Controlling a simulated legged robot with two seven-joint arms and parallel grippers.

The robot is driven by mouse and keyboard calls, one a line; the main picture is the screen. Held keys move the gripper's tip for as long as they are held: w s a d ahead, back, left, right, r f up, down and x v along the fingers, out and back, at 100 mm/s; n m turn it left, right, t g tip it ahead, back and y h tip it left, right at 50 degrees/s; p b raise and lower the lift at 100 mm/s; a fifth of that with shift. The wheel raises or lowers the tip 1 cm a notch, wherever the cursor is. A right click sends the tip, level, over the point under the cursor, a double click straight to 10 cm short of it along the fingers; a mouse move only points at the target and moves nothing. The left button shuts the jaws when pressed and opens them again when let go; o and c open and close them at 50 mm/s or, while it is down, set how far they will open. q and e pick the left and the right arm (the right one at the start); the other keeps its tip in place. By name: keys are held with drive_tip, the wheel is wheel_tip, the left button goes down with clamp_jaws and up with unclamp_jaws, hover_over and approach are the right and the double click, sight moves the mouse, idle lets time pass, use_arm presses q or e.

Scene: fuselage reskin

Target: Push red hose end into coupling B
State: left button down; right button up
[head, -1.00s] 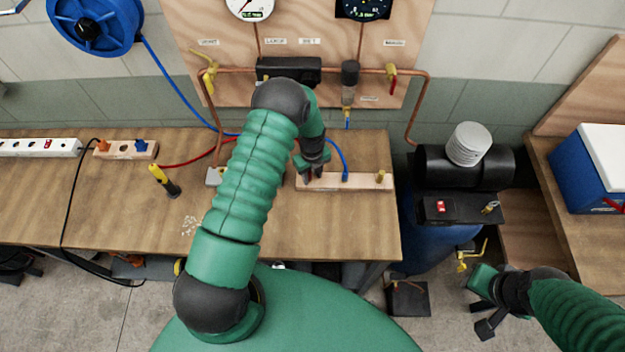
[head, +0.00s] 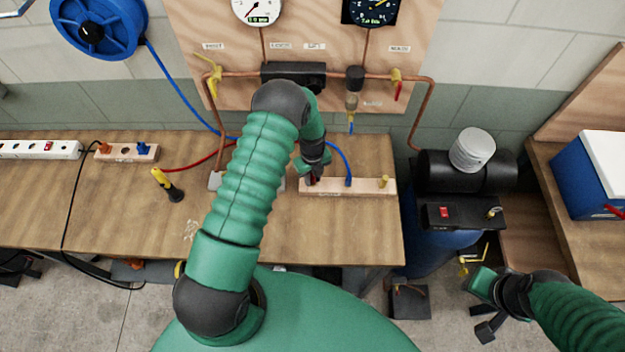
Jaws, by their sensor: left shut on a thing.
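My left gripper (head: 313,178) is shut on what looks like the red hose end, at the left end of a pale wooden block (head: 362,188) on the bench. The fingers hide most of the hose end, so I cannot tell how it sits in the fitting there. The red hose (head: 192,166) runs along the bench from the left and passes behind my arm. A blue hose (head: 342,159) reaches the middle fitting of the block. A bare brass fitting (head: 385,181) stands at its right end. No coupling letter is readable. My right gripper (head: 487,310) hangs empty at lower right.
Copper pipes (head: 428,105) and valves cross the wall panel behind. A black compressor (head: 440,170) stands right of the bench. The bench front is mostly clear.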

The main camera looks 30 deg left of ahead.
use_arm(q)
drive_tip(key=shift+a+r, duration=0.15)
drive_tip(key=shift+r, duration=0.15)
drive_tip(key=shift+d+r+p, duration=0.25)
drive_tip(key=shift+r+p, duration=0.3)
drive_tip(key=shift+r, duration=0.1)
drive_tip(key=shift+a+r+p, duration=0.2)
drive_tip(key=shift+r+p, duration=0.6)
drive_tip(key=shift+r, duration=0.6)
